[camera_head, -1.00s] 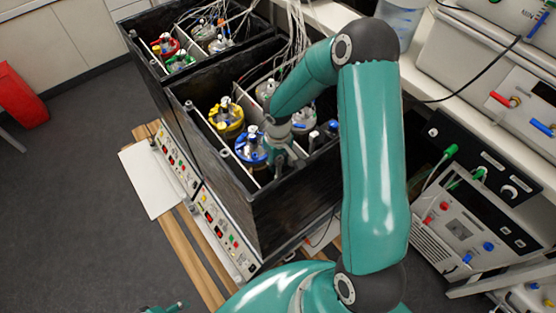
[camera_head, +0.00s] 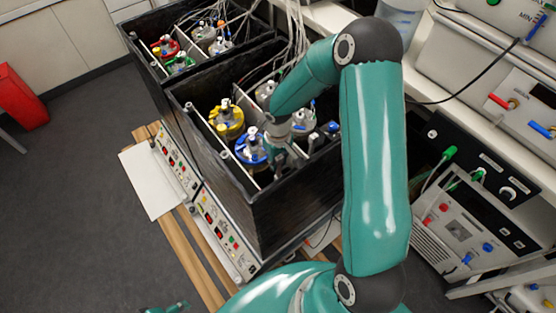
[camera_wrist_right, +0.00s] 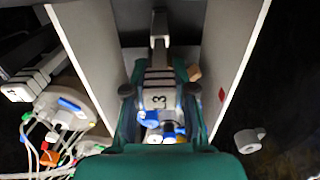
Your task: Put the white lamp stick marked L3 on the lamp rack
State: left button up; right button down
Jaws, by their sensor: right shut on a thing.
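My right gripper (camera_head: 284,160) reaches down into the near black box, beside the blue-topped vessel (camera_head: 250,149). In the right wrist view, the gripper (camera_wrist_right: 160,90) is shut on a pale stick (camera_wrist_right: 158,78) whose label reads a 3, seen sideways. I take it for the L3 lamp stick. The stick lies between two pale upright walls (camera_wrist_right: 228,70), with a grey end beyond the fingers. I cannot tell whether it touches the rack or the floor. A teal tip at the bottom edge of the head view looks like my left gripper (camera_head: 178,306); its jaws are not clear.
The near black box (camera_head: 290,205) also holds a yellow-topped vessel (camera_head: 227,118) and more vessels with hanging cables. Another black box (camera_head: 150,58) stands behind it. Control panels (camera_head: 222,232) line the front. A bench with instruments (camera_head: 465,220) is at the right.

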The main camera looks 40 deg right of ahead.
jog(key=shift+r, duration=0.7)
jog(key=shift+r+p, duration=0.45)
jog(key=shift+r, duration=0.6)
